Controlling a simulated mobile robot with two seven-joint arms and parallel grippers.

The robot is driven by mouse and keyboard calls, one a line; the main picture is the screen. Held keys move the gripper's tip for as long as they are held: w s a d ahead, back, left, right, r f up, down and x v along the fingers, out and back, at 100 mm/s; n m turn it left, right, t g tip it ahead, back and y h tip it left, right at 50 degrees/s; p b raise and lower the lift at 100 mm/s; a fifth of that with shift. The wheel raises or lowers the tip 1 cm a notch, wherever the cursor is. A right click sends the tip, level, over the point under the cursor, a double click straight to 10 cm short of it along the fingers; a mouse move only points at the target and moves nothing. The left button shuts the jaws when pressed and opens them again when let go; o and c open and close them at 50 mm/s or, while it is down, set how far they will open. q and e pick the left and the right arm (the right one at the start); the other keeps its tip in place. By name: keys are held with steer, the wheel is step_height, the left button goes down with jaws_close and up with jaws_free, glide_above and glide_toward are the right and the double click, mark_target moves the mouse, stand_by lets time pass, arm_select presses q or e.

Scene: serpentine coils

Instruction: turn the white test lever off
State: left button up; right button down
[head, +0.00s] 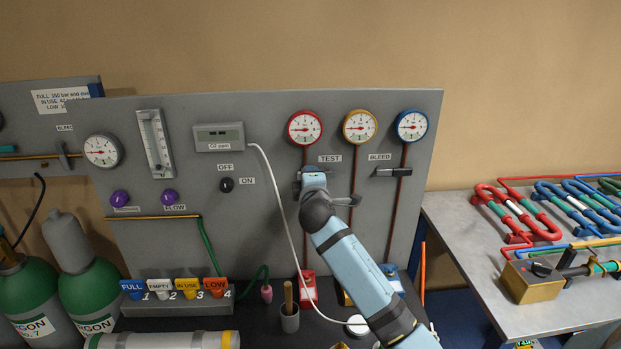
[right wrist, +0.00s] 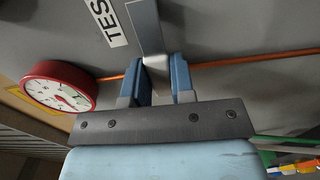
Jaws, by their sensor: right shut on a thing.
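My right gripper (right wrist: 155,70) is at the grey panel, just below the TEST label (head: 330,158). The label also shows beside the lever in that view (right wrist: 109,22). In the head view my right arm and wrist hide most of the lever, so its angle is hard to tell there. My left gripper is not in view.
The red-rimmed gauge (head: 304,128) is above the lever, with yellow (head: 360,126) and blue (head: 411,125) gauges to its right. A bleed lever with a dark handle (head: 395,172) is to the right. A white cable (head: 282,200) hangs left of my wrist.

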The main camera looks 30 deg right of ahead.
steer(key=c, duration=1)
jaws_free()
steer(key=shift+o, duration=0.2)
steer(key=shift+s, duration=0.1)
steer(key=b+v, duration=0.2)
steer(key=v, duration=1.1)
steer(key=shift+s, duration=0.25)
steer(key=shift+a, duration=0.15)
